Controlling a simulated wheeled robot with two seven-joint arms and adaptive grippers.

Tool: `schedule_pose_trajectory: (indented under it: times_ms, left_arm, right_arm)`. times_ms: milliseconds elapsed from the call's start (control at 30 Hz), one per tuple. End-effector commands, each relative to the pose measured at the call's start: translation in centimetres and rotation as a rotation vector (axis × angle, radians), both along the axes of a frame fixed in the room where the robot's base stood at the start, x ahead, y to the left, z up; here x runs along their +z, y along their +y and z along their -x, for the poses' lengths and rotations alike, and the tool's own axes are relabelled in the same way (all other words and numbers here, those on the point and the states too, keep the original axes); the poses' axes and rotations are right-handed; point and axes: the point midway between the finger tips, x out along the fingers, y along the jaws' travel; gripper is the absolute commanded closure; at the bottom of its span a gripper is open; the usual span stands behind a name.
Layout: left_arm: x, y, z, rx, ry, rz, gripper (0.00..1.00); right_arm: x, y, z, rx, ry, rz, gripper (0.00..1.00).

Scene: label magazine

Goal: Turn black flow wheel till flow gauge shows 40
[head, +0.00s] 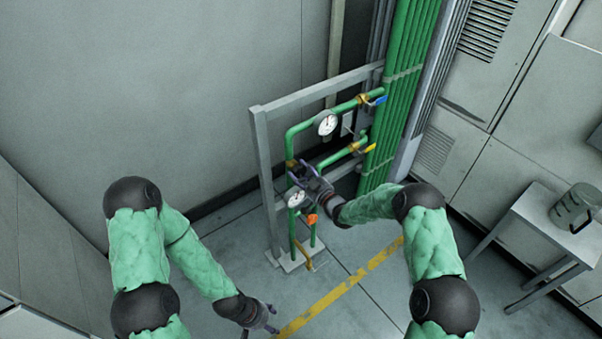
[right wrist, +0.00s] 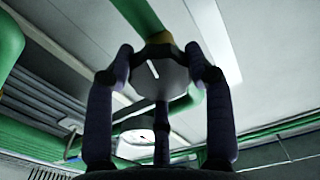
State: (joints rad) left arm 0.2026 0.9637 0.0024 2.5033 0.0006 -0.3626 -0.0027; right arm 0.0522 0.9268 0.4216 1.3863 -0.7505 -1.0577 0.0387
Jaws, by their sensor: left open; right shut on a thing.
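The black flow wheel (right wrist: 160,80) shows in the right wrist view as a dark, many-sided knob with a short white mark. My right gripper (head: 297,172) is shut on it, with fingers on both sides (right wrist: 160,72). In the head view the gripper mostly hides the wheel. A round white gauge (head: 296,199) sits just below my right gripper, and a second gauge (head: 326,124) sits higher on the pipes. I cannot tell which is the flow gauge, and neither reading is legible. My left gripper (head: 268,322) is open and empty, low over the floor.
Green pipes (head: 345,107) run on a grey frame (head: 262,160). A small table (head: 535,215) bears a container (head: 573,208) at right. The floor front left is clear.

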Motion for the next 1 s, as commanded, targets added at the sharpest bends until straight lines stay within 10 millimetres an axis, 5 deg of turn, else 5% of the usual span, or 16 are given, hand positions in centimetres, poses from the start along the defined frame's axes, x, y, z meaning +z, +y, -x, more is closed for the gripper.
schedule_pose_trajectory:
  times_ms: [467,1000]
  left_arm:
    - [-0.5,0.0,0.0,0.000,0.000,0.000,0.43]
    - [-2.2,0.0,0.0,0.000,0.000,0.000,0.43]
  right_arm:
    - [-0.6,0.1,0.3,0.002,0.054,-0.056,0.79]
    - [-0.8,0.2,0.4,0.001,0.299,-0.388,0.79]
